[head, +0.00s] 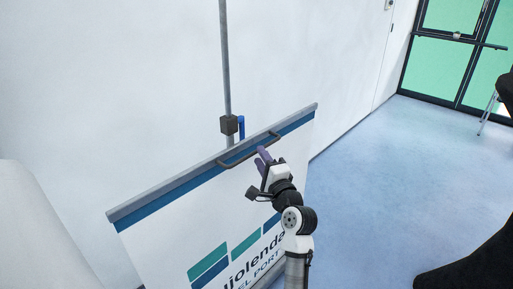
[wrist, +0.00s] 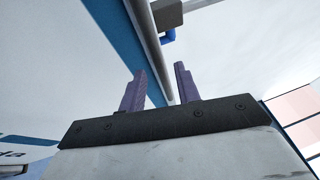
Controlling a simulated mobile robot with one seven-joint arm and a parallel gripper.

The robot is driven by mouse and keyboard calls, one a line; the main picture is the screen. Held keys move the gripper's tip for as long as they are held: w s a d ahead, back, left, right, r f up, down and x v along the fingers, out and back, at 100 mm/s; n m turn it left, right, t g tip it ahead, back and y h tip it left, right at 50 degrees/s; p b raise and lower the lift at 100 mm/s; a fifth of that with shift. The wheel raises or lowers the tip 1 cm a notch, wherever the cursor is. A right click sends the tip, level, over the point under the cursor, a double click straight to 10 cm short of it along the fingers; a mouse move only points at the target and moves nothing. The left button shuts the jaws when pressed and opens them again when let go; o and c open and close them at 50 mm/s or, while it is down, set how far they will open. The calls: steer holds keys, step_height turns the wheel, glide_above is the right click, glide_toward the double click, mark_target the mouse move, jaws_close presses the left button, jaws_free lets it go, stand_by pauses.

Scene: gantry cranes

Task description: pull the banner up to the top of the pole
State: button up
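The banner (head: 200,215) is a white panel with a blue strip and a grey top rail (head: 160,199), tilted in the picture. A dark handle (head: 240,157) is fixed at the rail's middle. The pole (head: 224,60) rises behind it against the wall, with a dark block (head: 229,125) and a blue lever (head: 241,127) just above the rail. My gripper (head: 263,156) is at the handle's right part, its purple fingers pointing at it. In the wrist view the fingers (wrist: 160,85) stand apart, with a grey bar running between them in the picture. I cannot tell whether they touch the handle.
A white wall stands close behind the banner. Blue floor (head: 385,170) is open to the right. A glazed green door (head: 455,50) is at the back right, with dark furniture (head: 480,265) at the right edge. A pale rounded shape (head: 35,235) is at the left.

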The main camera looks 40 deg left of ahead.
steer(key=shift+x, duration=1.95)
jaws_close()
